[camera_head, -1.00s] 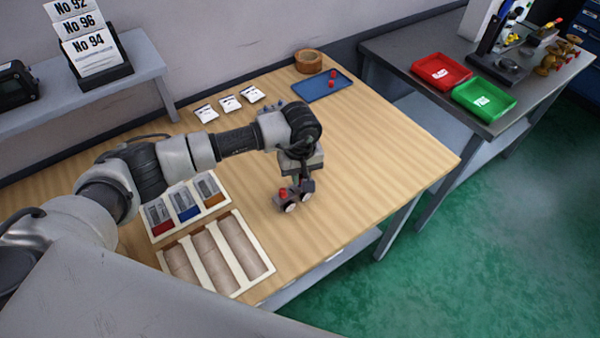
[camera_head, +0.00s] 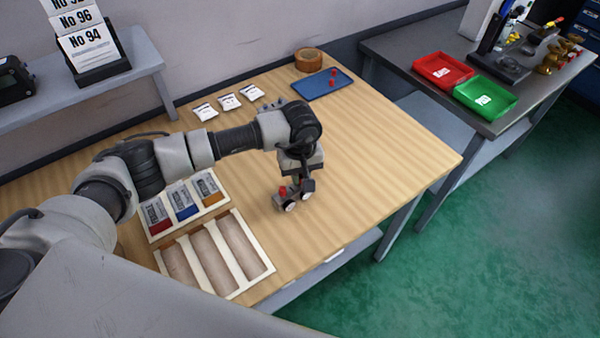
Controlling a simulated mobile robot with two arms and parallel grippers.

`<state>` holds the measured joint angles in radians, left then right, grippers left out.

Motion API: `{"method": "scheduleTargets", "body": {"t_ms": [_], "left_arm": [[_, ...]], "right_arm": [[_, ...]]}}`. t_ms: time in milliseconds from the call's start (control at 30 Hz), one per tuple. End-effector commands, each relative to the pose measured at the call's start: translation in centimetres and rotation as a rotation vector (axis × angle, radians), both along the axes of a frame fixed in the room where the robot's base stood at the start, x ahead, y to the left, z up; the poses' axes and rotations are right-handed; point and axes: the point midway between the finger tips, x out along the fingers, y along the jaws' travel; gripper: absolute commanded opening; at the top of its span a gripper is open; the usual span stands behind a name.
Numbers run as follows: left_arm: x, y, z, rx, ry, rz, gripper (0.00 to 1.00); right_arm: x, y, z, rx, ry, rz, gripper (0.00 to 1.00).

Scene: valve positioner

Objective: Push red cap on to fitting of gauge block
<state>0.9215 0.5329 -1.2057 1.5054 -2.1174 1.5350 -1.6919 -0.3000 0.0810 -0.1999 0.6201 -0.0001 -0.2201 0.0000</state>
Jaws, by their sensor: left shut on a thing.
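My left gripper (camera_head: 296,180) reaches down over the middle of the wooden bench and is shut. The small dark gauge block (camera_head: 278,201), with two round white-faced gauges, is at its fingertips. A red cap (camera_head: 283,190) shows at the block's left, just left of the fingers. Whether the cap is seated on a fitting is too small to tell. The fingers hide part of the block, and I cannot tell whether it touches the bench. Two more red pieces (camera_head: 333,72) lie in the blue tray (camera_head: 312,92) at the back. My right gripper is not in view.
A divided tray of labelled packs (camera_head: 152,236) and another with long brown compartments (camera_head: 265,267) lie front left. White packets (camera_head: 229,102) and a round wooden bowl (camera_head: 309,61) are behind. Red (camera_head: 420,65) and green (camera_head: 505,108) bins stand on the grey table. The bench right of the gripper is clear.

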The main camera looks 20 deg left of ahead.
Motion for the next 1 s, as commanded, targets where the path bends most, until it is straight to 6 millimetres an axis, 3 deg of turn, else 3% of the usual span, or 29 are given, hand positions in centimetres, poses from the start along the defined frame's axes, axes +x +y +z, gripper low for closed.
{"method": "scheduleTargets", "body": {"t_ms": [267,300,467,767,1000], "left_arm": [[0.0,0.0,-0.5,0.000,0.000,0.000,0.00],[0.0,0.0,-0.4,0.000,0.000,0.000,0.19],[0.0,0.0,-0.4,0.000,0.000,0.000,0.43],[0.0,0.0,-0.3,0.000,-0.001,0.000,0.44],[0.1,0.0,2.9,-0.001,-0.006,-0.002,0.44]], "right_arm": [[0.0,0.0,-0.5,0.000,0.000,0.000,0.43],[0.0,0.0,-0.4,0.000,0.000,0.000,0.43],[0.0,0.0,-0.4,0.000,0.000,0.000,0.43],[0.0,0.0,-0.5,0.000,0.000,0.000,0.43],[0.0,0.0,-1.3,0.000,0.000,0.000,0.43]]}}
